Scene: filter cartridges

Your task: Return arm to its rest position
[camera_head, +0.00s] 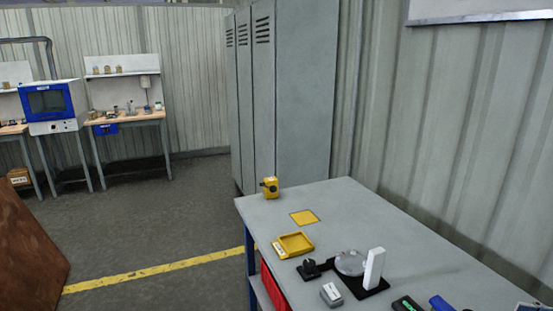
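Neither of my arms nor grippers shows in the head view. No object is seen in a gripper. The grey workbench (375,225) stands at the lower right. On it are a yellow box-like device (269,187) at the far left corner, a flat yellow square (304,217), and a yellow tray (293,245). Nearer is a black fixture (309,268) with a round clear disc (350,263) and an upright white block (374,268). A small grey box (331,294) sits at the near edge.
Dark and blue items (440,303) are cut off at the bottom edge. Grey lockers (290,90) stand behind the bench. A red bin (272,288) is under it. A brown panel (28,250) is at left. The floor (165,225) between is clear. Side benches (130,117) stand far back.

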